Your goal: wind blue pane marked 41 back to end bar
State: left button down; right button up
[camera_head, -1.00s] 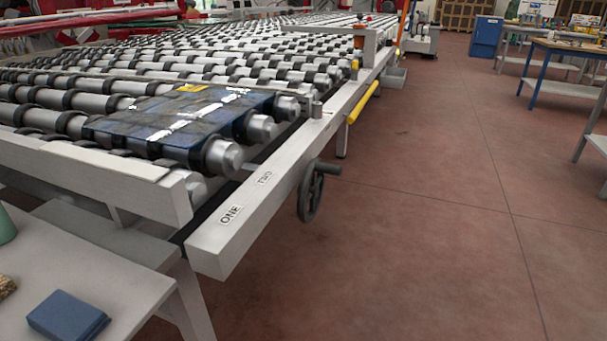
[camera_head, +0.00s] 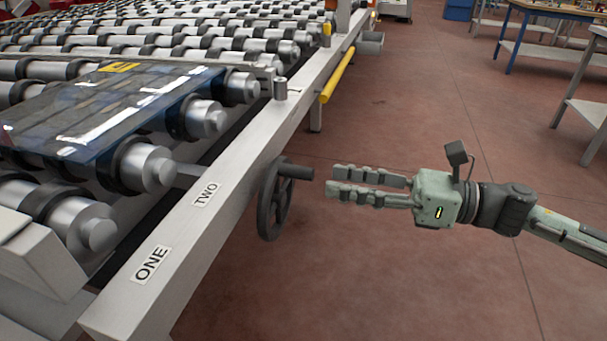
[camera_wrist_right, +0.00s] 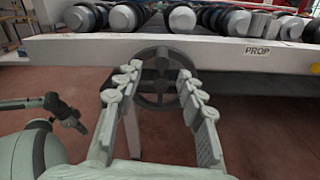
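The blue pane (camera_head: 60,115), with white streaks and a yellow mark, lies flat on the rollers at the left in the head view; no number is legible. A pale bar (camera_head: 35,250) crosses the near end of the bed, with bare roller ends between it and the pane. The dark handwheel (camera_head: 272,205) is on the side rail, its crank handle pointing right. My right gripper (camera_head: 330,181) is open and empty, just right of the handle. In the wrist view, the wheel (camera_wrist_right: 158,96) shows beyond the parted fingers (camera_wrist_right: 159,72). A dark gripper-like part, probably my left gripper (camera_wrist_right: 68,115), shows small there.
The pale side rail (camera_head: 185,225) carries labels ONE and TWO; a PROP label (camera_wrist_right: 257,50) shows in the wrist view. A yellow bar (camera_head: 338,76) runs along the rail farther back. Open red-brown floor lies to the right, with benches (camera_head: 590,110) at the far right.

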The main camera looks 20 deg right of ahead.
aim_at(304, 179)
jog(key=x, duration=0.5)
jog(key=shift+w+a+r, duration=0.1)
jog(key=shift+w+r, duration=0.05)
jog(key=shift+w, duration=0.1)
jog(key=shift+w+a+p, duration=0.35)
jog(key=shift+a, duration=0.25)
jog(key=c, duration=0.9)
pick_arm(q)
jog(key=shift+s+f, duration=0.15)
jog(key=shift+f, duration=0.5)
jog(key=shift+s+f, duration=0.1)
jog(key=shift+s, duration=0.1)
